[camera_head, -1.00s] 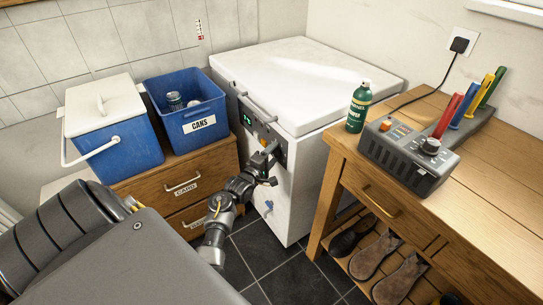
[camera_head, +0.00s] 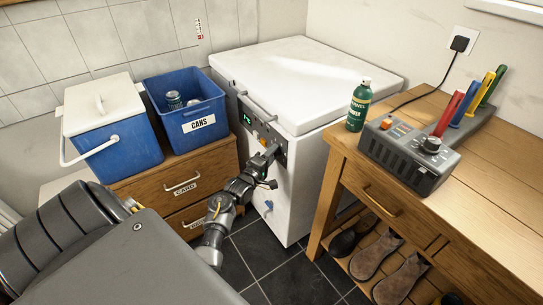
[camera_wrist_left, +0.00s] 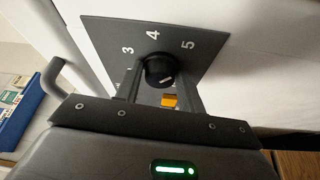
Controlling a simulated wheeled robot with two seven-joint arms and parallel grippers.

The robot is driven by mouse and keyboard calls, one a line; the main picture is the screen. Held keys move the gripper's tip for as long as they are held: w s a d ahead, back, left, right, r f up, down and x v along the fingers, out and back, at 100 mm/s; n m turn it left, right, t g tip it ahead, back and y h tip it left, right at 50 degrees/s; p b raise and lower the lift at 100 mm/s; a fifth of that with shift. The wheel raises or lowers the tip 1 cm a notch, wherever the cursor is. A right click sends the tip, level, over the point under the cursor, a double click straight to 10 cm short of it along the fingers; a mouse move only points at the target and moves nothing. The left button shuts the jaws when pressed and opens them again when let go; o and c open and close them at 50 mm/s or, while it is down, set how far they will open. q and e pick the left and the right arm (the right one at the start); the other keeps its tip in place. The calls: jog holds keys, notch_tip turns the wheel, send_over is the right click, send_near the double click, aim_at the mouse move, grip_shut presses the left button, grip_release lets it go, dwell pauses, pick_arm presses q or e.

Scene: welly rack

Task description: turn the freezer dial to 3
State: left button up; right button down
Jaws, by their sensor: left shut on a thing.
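The white chest freezer (camera_head: 310,80) stands at the back with a dark control panel (camera_head: 281,158) on its front. In the left wrist view the panel (camera_wrist_left: 105,35) shows the numbers 3, 4 and 5 around a round black dial (camera_wrist_left: 158,70). The dial has a short white mark, and I cannot tell which number it points at. My left gripper (camera_head: 270,152) reaches the panel. In the left wrist view its fingers (camera_wrist_left: 160,82) stand on either side of the dial and are shut on it. Part of the scale is hidden by the fingers. My right gripper is out of view.
An orange switch (camera_wrist_left: 169,101) sits beside the dial. The freezer handle (camera_head: 257,108) is above the panel. A wooden drawer unit (camera_head: 177,183) with a blue cans bin (camera_head: 197,127) and a cool box (camera_head: 127,150) stands left; a wooden bench (camera_head: 400,205) stands right.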

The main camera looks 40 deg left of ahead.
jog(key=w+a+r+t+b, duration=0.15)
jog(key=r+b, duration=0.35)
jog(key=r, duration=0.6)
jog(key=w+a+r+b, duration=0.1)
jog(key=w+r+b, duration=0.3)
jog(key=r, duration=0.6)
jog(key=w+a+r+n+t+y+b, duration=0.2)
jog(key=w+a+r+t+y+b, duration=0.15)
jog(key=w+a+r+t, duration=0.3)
pick_arm(q)
jog(key=shift+w+a+n+g+h+b, duration=0.15)
jog(key=shift+n+g+h+b, duration=0.35)
jog(key=shift+n+h, duration=3.55)
jog(key=shift+s+a+n+g+h+b, duration=0.2)
jog(key=shift+n+h+b, duration=0.4)
jog(key=shift+n, duration=6.95)
jog(key=shift+w+a+n+g+h+b, duration=0.25)
jog(key=shift+n+h+b, duration=0.4)
jog(key=shift+n+h, duration=3.4)
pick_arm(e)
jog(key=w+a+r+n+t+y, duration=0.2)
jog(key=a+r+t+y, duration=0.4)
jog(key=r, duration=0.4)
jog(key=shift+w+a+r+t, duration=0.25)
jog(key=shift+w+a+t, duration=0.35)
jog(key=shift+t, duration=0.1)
pick_arm(q)
jog(key=n+y, duration=0.3)
jog(key=shift+y, duration=0.3)
